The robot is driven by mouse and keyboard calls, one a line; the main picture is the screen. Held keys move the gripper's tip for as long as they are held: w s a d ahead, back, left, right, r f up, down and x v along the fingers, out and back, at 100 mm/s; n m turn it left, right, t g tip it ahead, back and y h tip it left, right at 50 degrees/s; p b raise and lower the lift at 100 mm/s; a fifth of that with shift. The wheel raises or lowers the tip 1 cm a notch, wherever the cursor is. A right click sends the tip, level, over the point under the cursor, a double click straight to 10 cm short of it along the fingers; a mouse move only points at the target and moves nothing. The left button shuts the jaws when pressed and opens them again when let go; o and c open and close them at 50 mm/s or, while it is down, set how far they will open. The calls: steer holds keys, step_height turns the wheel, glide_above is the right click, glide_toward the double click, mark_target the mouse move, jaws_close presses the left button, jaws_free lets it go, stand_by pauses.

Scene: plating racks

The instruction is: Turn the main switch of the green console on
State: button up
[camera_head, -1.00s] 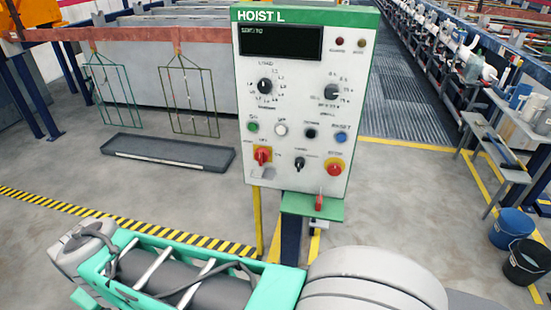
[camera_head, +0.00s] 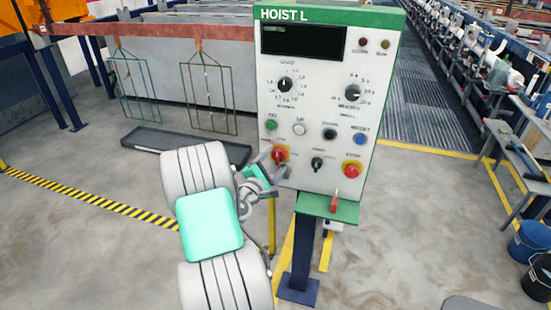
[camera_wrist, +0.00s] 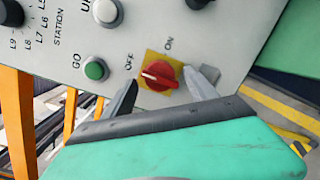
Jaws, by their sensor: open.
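The green-topped console (camera_head: 331,108), labelled HOIST L, stands on a post, and its display is dark. Its main switch (camera_head: 280,155) is a red rotary knob on a yellow plate at the panel's lower left. In the wrist view the red knob (camera_wrist: 158,75) lies between labels OFF and ON, with its handle slanting and a pale mark at its left end. My gripper (camera_head: 265,160) is at the panel beside the switch. In the wrist view my gripper (camera_wrist: 163,90) is open, one finger on each side of the knob. I cannot tell whether the fingers touch it.
The green GO button (camera_wrist: 95,69) is close to the left finger. A red-yellow stop button (camera_head: 352,170) and black knob (camera_head: 317,164) are to the right. A small green shelf (camera_head: 328,208) juts out below. Buckets (camera_head: 529,240) stand at far right.

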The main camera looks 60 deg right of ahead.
steer(key=shift+d, duration=0.55)
